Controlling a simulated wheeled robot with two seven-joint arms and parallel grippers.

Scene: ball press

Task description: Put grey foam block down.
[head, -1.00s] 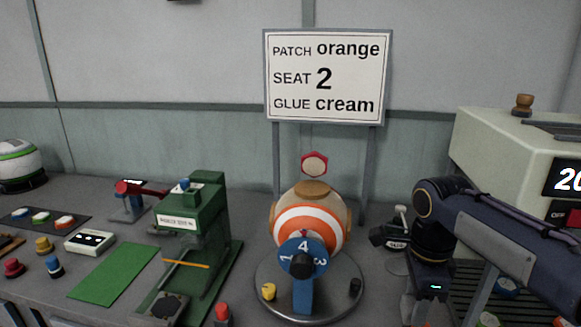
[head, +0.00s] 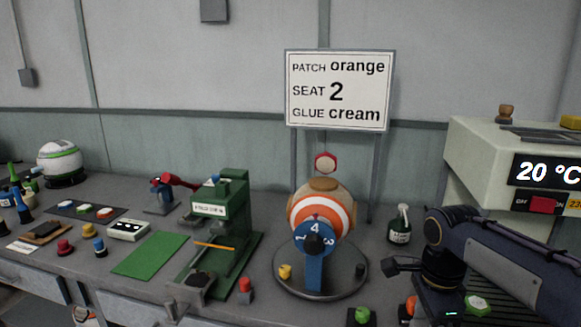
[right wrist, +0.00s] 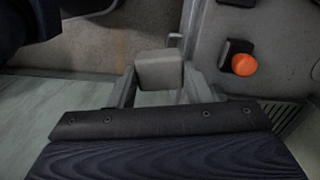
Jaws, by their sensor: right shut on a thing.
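In the right wrist view my right gripper (right wrist: 158,76) is shut on the grey foam block (right wrist: 160,68), a pale grey piece with rounded edges. The block is held between the two fingertips; its underside contact, if any, cannot be told. In the head view my right arm comes in from the right and bends downward at the bench front; its gripper and the block are not visible there. My left gripper is in neither view.
A striped ball (head: 322,215) sits on a round stand. Left of it are a green press (head: 222,225) and green mat (head: 150,255). A dark bottle (head: 399,228) stands right. An orange knob (right wrist: 244,64) is right of the block. A sign (head: 340,90) stands behind.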

